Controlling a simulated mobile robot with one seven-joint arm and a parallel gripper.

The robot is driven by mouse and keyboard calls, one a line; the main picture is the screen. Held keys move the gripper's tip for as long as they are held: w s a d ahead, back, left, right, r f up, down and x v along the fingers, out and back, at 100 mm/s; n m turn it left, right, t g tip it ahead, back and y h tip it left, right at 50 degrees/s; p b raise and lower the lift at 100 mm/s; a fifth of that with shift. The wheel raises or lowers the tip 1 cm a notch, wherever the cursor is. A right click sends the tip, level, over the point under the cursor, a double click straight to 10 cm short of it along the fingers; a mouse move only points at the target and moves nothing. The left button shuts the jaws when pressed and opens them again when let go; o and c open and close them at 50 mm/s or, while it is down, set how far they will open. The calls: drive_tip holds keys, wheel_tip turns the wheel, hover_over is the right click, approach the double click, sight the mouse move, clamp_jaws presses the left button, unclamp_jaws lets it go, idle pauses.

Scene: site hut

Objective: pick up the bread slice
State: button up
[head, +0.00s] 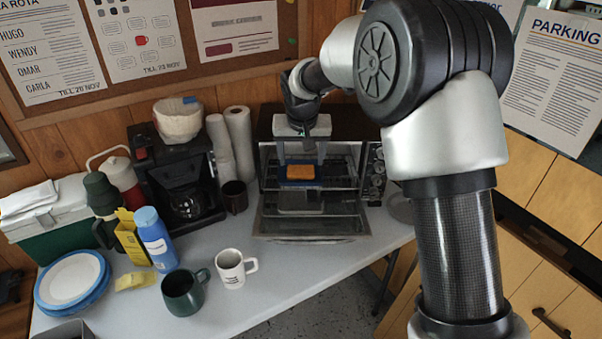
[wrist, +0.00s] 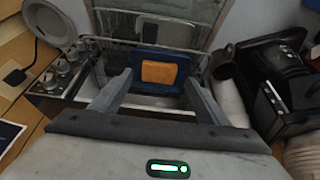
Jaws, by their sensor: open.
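The bread slice (head: 300,171) is a small orange-brown rectangle lying on a blue tray or board (head: 300,184) at the open front of the toaster oven (head: 266,180). In the wrist view the slice (wrist: 158,74) shows flat on the blue piece (wrist: 142,52), centred between the fingers. My gripper (head: 301,159) is open and empty, pointing down just above the slice. In the wrist view its fingertips (wrist: 158,80) lie to either side of the slice. The exact height gap is hard to tell.
The oven's glass door (head: 310,226) hangs open, with wire racks inside. A coffee maker (head: 180,180), paper rolls (head: 240,140) and a dark mug (head: 235,196) stand to the left. A white mug (head: 232,268) and a green mug (head: 183,292) stand in front. The table's front right is clear.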

sight(301, 174)
drive_tip(key=x, duration=0.8)
drive_tip(key=shift+w+f, duration=0.25)
drive_tip(key=shift+w, duration=0.1)
drive_tip(key=shift+c, duration=0.5)
drive_tip(key=c, duration=0.6)
